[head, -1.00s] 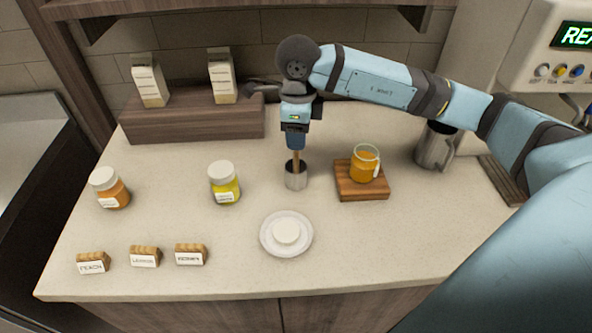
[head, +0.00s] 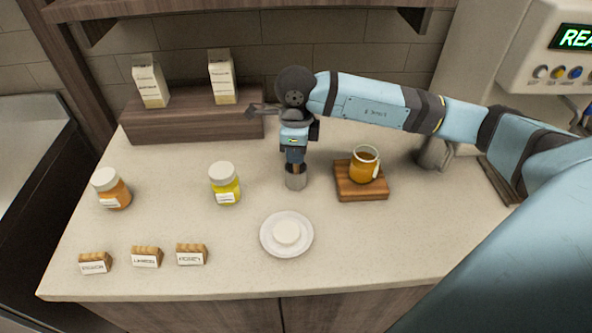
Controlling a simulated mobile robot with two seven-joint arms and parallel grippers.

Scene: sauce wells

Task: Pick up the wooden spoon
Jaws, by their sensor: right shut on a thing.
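The right gripper is shut on the spoon's handle. My left gripper is not in view.
A glass of amber drink (head: 364,165) stands on a wooden board (head: 362,190) to the right. A jar of yellow contents (head: 225,187) stands left. A white saucer (head: 266,246) with a white round thing lies in front. A metal pitcher (head: 433,153) stands behind the arm.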

